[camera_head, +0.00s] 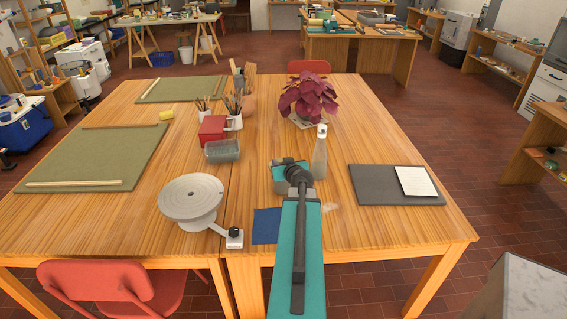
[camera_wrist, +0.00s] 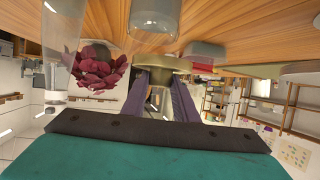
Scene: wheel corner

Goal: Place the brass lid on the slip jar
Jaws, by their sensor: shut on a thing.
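The wrist view is upside down. My gripper (camera_wrist: 162,80) is shut on the brass lid (camera_wrist: 155,65), a round, dull yellow-brown disc held between the two dark fingers. The slip jar (camera_wrist: 155,42) is clear glass with pale grey contents towards its base. Its mouth end faces the lid, which lines up closely with it; I cannot tell whether they touch.
A clear bottle (camera_head: 320,155) stands close right of my gripper, with a red-leaved plant (camera_head: 305,97) behind. A grey-green container (camera_head: 222,151) and banding wheel (camera_head: 191,197) are left. A dark board (camera_head: 380,186) with white paper lies right. The table's front right is clear.

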